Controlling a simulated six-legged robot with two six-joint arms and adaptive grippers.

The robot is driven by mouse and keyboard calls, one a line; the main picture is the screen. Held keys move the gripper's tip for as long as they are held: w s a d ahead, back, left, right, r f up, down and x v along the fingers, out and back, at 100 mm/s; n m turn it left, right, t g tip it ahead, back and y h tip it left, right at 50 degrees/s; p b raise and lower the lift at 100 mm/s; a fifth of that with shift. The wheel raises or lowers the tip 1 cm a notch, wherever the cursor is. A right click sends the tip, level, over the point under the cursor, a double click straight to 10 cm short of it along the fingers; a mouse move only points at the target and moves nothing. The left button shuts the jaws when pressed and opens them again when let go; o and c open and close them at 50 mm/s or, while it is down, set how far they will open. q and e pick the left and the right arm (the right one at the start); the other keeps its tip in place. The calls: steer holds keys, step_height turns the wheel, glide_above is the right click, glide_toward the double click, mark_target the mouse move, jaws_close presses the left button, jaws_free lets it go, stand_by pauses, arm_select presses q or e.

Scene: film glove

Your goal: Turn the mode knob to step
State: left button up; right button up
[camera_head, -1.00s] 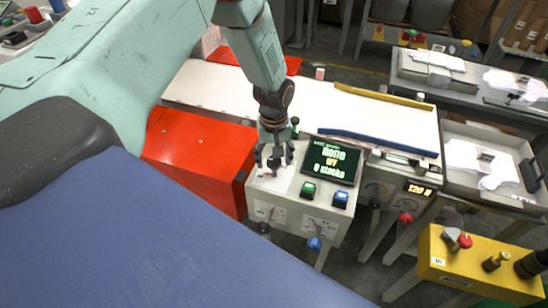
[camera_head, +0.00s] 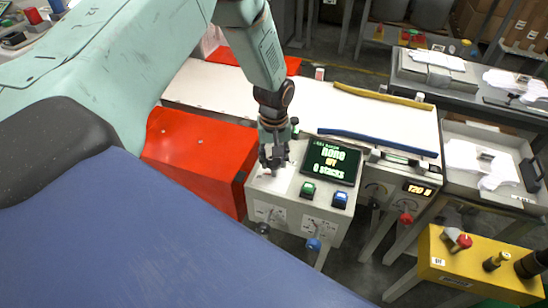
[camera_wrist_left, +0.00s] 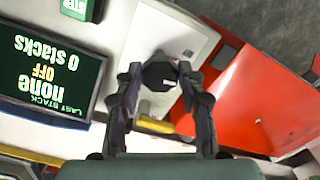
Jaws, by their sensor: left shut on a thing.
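The mode knob (camera_wrist_left: 160,75) is a black, many-sided knob with a white mark, on the light panel of the grey control box (camera_head: 300,232). My left gripper (camera_head: 271,164) reaches down from above onto the panel's left part. In the left wrist view, its fingers (camera_wrist_left: 160,76) are shut on the knob from both sides. In the head view the fingers hide the knob. The dark screen (camera_head: 331,161) beside it reads "none", "OFF" and "0 stacks". The knob's position labels are too small or hidden to read. My right gripper is not in view.
A green button (camera_head: 308,190) and a blue button (camera_head: 340,199) sit below the screen. A red box (camera_head: 195,160) stands close left of the control box. A white conveyor (camera_head: 390,118) runs behind it. A yellow box (camera_head: 480,265) stands at the lower right.

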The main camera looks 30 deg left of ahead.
arm_select(q)
steer(key=shift+w, duration=0.1)
steer(key=m, duration=0.5)
steer(key=shift+a+m, duration=0.1)
steer(key=shift+m, duration=0.3)
steer(key=m, duration=0.5)
steer(key=shift+a, duration=0.1)
steer(key=shift+m, duration=0.5)
steer(key=o, duration=1.2)
steer(key=shift+w+f, duration=0.1)
steer(key=shift+s, duration=0.2)
